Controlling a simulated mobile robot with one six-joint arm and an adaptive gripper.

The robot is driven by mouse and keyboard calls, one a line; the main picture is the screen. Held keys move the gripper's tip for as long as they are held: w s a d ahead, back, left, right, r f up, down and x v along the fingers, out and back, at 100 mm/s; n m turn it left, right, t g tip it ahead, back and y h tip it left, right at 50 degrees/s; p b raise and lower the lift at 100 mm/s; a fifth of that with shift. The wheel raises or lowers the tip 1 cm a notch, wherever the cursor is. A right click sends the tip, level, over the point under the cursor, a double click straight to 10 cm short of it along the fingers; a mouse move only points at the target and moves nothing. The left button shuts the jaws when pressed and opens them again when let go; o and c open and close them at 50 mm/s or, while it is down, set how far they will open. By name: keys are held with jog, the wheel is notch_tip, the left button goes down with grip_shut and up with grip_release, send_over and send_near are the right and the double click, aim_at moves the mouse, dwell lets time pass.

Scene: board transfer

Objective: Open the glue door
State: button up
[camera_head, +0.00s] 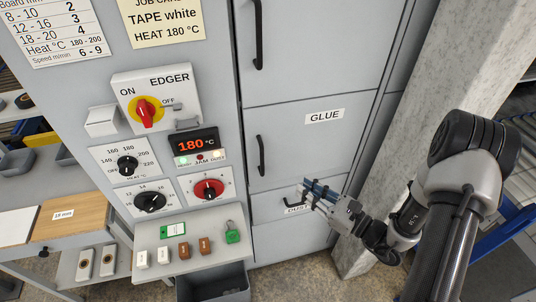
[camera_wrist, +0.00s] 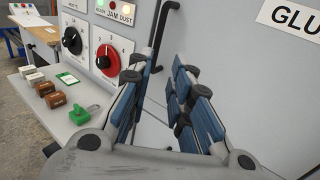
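The glue door (camera_head: 312,150) is a grey cabinet panel with a white GLUE label, and it looks closed. Its black vertical bar handle (camera_head: 260,156) is at the door's left edge. In the wrist view a black handle (camera_wrist: 158,38), apparently this one, stands beyond the fingertips, near the top middle. My gripper (camera_head: 308,190) is to the right of and below the handle, in front of the cabinet near the DUST label. In the wrist view its blue-padded fingers (camera_wrist: 158,85) are apart with nothing between them. The gripper does not touch the handle.
The DUST panel (camera_head: 270,205) is below the glue door, and another door (camera_head: 310,50) is above. The edger control panel (camera_head: 160,100) is left, above a shelf (camera_head: 190,225) with small blocks and a green padlock (camera_head: 232,233). A concrete pillar (camera_head: 420,110) stands right.

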jog(key=b, duration=0.2)
send_over(262, 173)
jog(key=shift+w, duration=0.4)
grip_shut()
dwell(0.4)
